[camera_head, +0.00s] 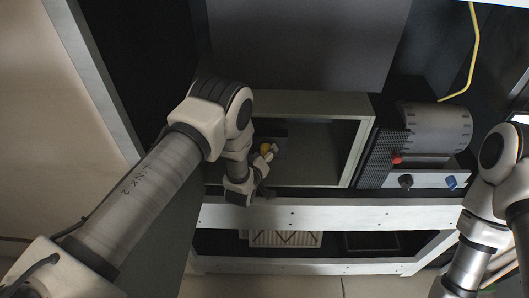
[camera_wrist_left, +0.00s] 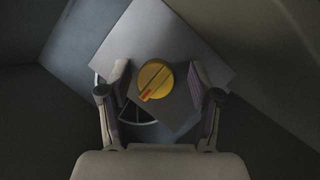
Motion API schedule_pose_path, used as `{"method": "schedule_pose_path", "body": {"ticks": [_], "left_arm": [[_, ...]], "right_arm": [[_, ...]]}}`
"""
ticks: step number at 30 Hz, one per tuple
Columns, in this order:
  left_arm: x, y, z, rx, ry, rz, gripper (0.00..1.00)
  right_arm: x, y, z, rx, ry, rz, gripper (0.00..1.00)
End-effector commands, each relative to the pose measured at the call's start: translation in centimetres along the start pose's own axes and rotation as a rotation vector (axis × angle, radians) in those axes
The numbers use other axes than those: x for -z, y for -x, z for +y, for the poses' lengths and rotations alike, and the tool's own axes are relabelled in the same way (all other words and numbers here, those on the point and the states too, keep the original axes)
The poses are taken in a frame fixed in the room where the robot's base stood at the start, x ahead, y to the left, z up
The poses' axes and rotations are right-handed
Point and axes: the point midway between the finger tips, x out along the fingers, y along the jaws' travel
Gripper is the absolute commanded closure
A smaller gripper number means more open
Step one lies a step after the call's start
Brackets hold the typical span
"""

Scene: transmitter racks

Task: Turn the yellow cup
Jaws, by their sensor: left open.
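The yellow cup (camera_wrist_left: 155,80) shows in the left wrist view as a round yellow knob-like piece with a raised bar and a red mark, set on a grey square plate (camera_wrist_left: 198,62). My left gripper (camera_wrist_left: 159,88) is open, with one finger on each side of the yellow cup; I cannot tell whether they touch it. In the head view a small part of the yellow cup (camera_head: 265,148) shows inside the rack opening, beside my left gripper (camera_head: 268,155), which partly hides it. My right arm is at the right edge of the head view, but its gripper is out of sight.
The opening has a pale frame (camera_head: 362,150) close around my left arm. To its right is a panel with a red knob (camera_head: 397,158), a black knob (camera_head: 406,181) and a blue knob (camera_head: 451,182). A yellow cable (camera_head: 471,50) hangs at upper right. A white rail (camera_head: 335,213) runs below.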

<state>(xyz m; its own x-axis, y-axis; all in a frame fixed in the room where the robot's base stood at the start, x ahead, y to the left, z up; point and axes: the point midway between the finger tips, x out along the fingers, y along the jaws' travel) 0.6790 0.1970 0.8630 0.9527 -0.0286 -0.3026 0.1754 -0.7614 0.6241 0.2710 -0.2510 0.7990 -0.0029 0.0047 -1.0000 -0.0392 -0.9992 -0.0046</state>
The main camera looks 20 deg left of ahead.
Motion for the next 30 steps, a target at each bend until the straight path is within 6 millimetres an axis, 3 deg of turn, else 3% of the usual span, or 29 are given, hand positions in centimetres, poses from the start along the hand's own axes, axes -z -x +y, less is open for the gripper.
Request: {"method": "schedule_pose_path", "body": {"ticks": [4,5,9,10,20,30], "left_arm": [[0.0,0.0,0.0,0.0,0.0,0.0,0.37],[0.0,0.0,0.0,0.0,0.0,0.0,0.44],[0.0,0.0,0.0,-0.001,0.0,0.0,0.94],[0.0,0.0,0.0,-0.001,0.0,0.0,0.97],[0.0,0.0,0.1,0.007,-0.02,0.0,0.97],[0.0,-0.1,0.1,0.077,-0.175,-0.005,0.97]], "right_arm": [[0.0,0.0,0.0,0.0,0.0,0.0,0.6],[0.0,0.0,0.0,0.0,0.0,0.0,0.6],[0.0,0.0,0.0,0.0,0.0,0.0,0.6],[0.0,0.0,0.0,0.0,0.0,0.0,0.6],[0.0,-0.2,0.0,0.0,0.0,0.0,0.6],[0.0,-1.2,0.0,0.0,0.0,0.0,0.6]]}}
